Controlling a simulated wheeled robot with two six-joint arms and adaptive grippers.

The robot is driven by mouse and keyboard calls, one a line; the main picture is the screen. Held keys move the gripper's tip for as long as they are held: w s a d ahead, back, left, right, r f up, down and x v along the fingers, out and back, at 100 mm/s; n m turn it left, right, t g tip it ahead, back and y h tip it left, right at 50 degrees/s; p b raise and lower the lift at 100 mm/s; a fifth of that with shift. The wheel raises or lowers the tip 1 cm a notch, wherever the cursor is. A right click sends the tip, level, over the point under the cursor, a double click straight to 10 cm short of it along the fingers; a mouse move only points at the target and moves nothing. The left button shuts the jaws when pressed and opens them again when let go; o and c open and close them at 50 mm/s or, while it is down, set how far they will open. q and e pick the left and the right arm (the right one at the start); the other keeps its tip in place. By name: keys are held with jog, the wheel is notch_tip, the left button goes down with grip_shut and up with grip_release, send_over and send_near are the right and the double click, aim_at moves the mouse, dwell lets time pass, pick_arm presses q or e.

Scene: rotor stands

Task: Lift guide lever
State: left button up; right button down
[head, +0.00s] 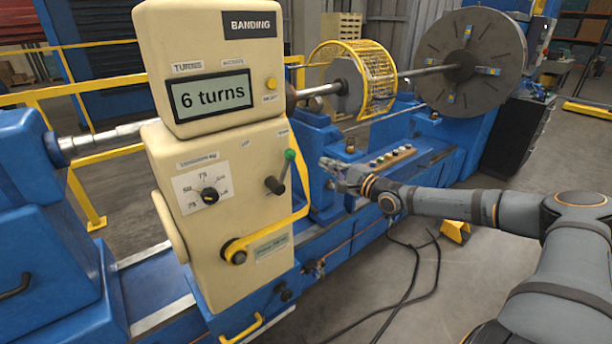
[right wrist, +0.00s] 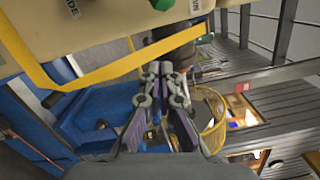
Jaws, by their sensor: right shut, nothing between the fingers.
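The beige banding console (head: 225,200) carries a short dark lever with a green knob (head: 290,155) on its front. Below it a long yellow lever (head: 265,236) runs from a round hub at lower left to the right and bends up along the console's edge. I cannot tell which is the guide lever. My right gripper (head: 326,172) is shut and empty, to the right of both levers and apart from them in the head view. In the right wrist view its closed fingers (right wrist: 163,70) are near the yellow bar (right wrist: 95,78), with a green knob (right wrist: 195,6) at the top. My left gripper is out of view.
The display reads "6 turns". Behind my right gripper are a blue machine bed, a row of coloured buttons (head: 390,156), a yellow cage (head: 368,80) and a large grey disc (head: 470,62). Black cables (head: 415,285) lie on the open floor below my right arm.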

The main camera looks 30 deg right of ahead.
pick_arm(q)
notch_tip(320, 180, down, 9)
jog(key=b, duration=0.7)
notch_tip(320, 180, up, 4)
jog(key=p, duration=0.4)
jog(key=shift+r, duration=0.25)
pick_arm(e)
jog(key=w+a+r, duration=0.1)
jog(key=w+a, duration=0.3)
jog(key=shift+w+a+r, duration=0.15)
jog(key=shift+w+a, duration=0.1)
jog(key=shift+w, duration=0.05)
jog(key=shift+w, duration=0.1)
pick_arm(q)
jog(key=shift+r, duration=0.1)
